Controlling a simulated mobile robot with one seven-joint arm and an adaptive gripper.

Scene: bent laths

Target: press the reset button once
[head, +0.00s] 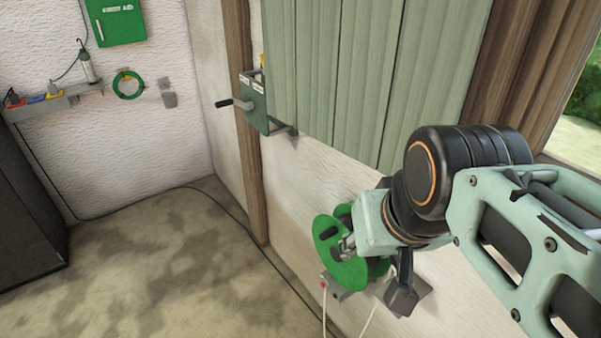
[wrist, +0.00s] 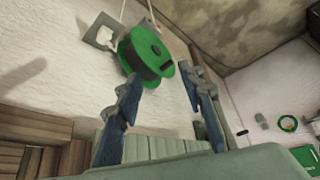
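A small red spot (head: 323,285), possibly the reset button, shows at the left of a grey box (head: 338,292) under a green cable reel on the wall. It is too small to identify surely. The wrist view shows a small reddish spot at its top edge, beyond the reel. My gripper (wrist: 160,74) is open and empty in the wrist view, its two blue-grey fingers apart and pointing toward the reel. In the head view my arm hides much of the gripper, and its fingers are hard to make out against the reel. I cannot tell whether it touches the reel.
The green reel (head: 329,254) also shows in the wrist view (wrist: 146,51). A grey socket plate (wrist: 99,30) with a white plug is beside it. A green crank box (head: 256,103) sits by the shutter (head: 350,75). A cable runs along the floor; open floor (head: 170,270) lies left.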

